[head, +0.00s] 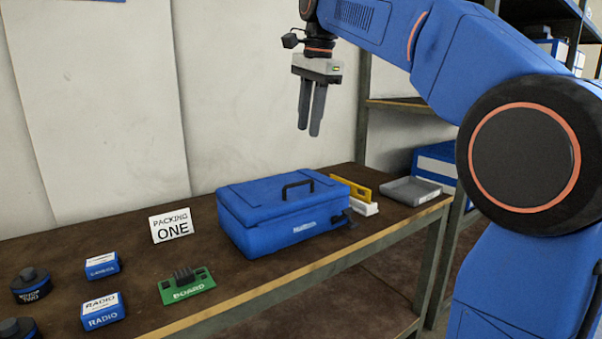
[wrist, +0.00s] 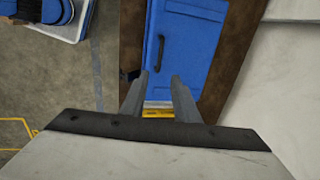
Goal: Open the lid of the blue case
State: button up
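The blue case (head: 275,225) stands on the brown table with its lid (head: 270,193) down. My gripper (head: 309,132) hangs in the air above the case, fingers pointing down, touching nothing. In the wrist view my gripper (wrist: 160,75) shows a clear gap between its two fingers, with nothing in it.
A yellow item (head: 350,185), a white block (head: 364,209) and a grey tray (head: 410,191) are right of the case. A wall stands behind.

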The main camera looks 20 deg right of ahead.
send_over(302, 196)
notch_tip(302, 196, down, 14)
jog(key=shift+d+r, duration=0.1)
dwell(0.3)
grip_shut()
